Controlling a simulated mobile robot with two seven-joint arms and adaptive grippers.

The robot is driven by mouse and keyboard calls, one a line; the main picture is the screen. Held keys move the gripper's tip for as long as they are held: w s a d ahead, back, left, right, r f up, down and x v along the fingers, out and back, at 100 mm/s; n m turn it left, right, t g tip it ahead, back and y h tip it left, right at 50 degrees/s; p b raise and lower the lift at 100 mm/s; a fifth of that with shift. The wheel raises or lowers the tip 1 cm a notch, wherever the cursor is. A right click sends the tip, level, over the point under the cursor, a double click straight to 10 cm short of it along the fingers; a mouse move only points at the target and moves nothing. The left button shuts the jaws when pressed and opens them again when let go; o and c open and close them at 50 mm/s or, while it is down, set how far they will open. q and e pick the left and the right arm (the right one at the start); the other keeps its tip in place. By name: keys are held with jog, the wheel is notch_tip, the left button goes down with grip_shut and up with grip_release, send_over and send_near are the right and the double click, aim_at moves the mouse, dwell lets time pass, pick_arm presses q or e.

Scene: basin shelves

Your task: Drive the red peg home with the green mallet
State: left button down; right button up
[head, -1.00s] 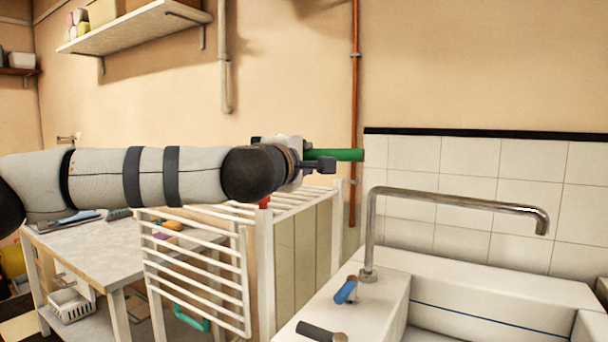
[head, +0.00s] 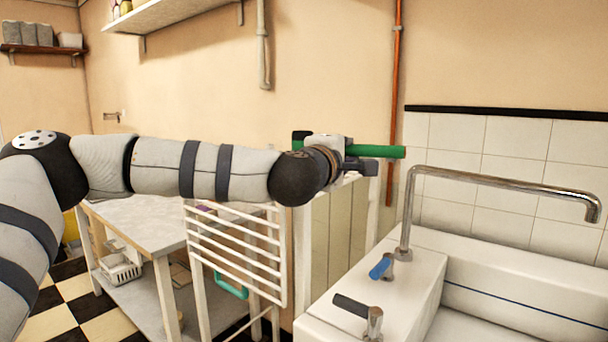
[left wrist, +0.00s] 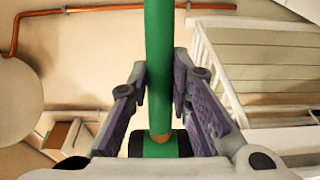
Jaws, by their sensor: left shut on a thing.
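My left gripper (head: 362,160) is shut on the green mallet (head: 382,151). The mallet head, with dark ends, shows partly behind my wrist. In the left wrist view, the handle (left wrist: 159,60) runs up between the fingers of the gripper (left wrist: 160,78), and the head with black ends lies near the palm. The red peg is not visible now; my arm covers the top of the white post where it showed earlier. My right gripper is not in view.
A white slatted rack (head: 235,255) stands below my forearm, beside a grey-topped table (head: 135,222) with a white basket (head: 120,268) underneath. The white basin (head: 500,270) with a tall chrome tap (head: 408,215) stands right. A shelf (head: 170,12) hangs above.

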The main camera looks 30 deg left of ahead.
pick_arm(q)
jog(key=r, duration=0.4)
jog(key=shift+w+a+r, duration=0.15)
jog(key=shift+w+r, duration=0.05)
jog(key=shift+r, duration=0.2)
notch_tip(320, 180, up, 3)
jog(key=shift+s+r+p, duration=0.1)
jog(key=shift+s+p, duration=0.05)
jog(key=shift+p, duration=0.75)
jog(key=c, duration=2.3)
grip_release()
grip_shut()
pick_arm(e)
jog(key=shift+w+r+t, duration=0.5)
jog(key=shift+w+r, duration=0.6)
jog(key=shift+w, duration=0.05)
